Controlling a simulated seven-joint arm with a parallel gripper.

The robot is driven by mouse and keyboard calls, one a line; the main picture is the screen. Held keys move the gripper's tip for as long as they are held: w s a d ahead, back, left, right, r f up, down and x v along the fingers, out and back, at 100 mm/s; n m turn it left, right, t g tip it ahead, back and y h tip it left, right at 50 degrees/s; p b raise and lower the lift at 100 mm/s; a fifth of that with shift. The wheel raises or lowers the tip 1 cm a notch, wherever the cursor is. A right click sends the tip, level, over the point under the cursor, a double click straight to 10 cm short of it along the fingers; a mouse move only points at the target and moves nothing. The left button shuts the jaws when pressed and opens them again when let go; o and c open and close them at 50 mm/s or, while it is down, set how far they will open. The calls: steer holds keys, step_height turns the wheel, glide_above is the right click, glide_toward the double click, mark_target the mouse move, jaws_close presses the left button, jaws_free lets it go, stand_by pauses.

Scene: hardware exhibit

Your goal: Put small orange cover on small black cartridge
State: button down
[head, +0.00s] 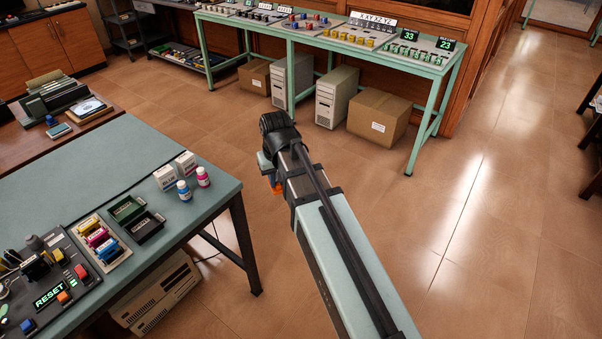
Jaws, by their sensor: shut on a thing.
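My arm reaches up the middle of the head view, over the floor to the right of the teal-topped table (140,172). A small orange piece (275,187) shows below the wrist, at my gripper (273,183), and looks like the small orange cover. The fingers are mostly hidden by the arm; they are shut on this piece, clear of the table. On the table, a light tray (124,256) holds several small coloured cartridges, magenta (97,237) among them. I cannot clearly tell which is the small black cartridge from here.
A green bin (126,209) and a black bin (147,227) stand beside the tray, with white boxes (165,178) and small bottles (184,190) behind. A control panel with a RESET display (50,294) is at front left.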

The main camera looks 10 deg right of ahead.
steer(key=s+a+r+n, duration=0.1)
steer(key=s+a+n, duration=0.2)
steer(key=a, duration=1.1)
steer(key=s+a+r+n, duration=0.15)
steer(key=s+a, duration=0.25)
steer(key=a, duration=1)
step_height(320, 180, up, 4)
steer(key=n+g+y, duration=0.1)
steer(key=n+g, duration=0.1)
steer(key=n, duration=1)
glide_above(29, 261)
steer(key=shift+w+d+r, duration=0.15)
steer(key=shift+w, duration=0.3)
steer(key=n, duration=0.3)
steer(key=shift+s+a+r, duration=0.1)
steer(key=shift+a, duration=0.1)
steer(key=n, duration=0.2)
steer(key=n+g, duration=0.1)
steer(key=n, duration=0.2)
steer(key=shift+s+d, duration=0.2)
steer(key=shift+f, duration=2.45)
steer(key=shift+f, duration=0.6)
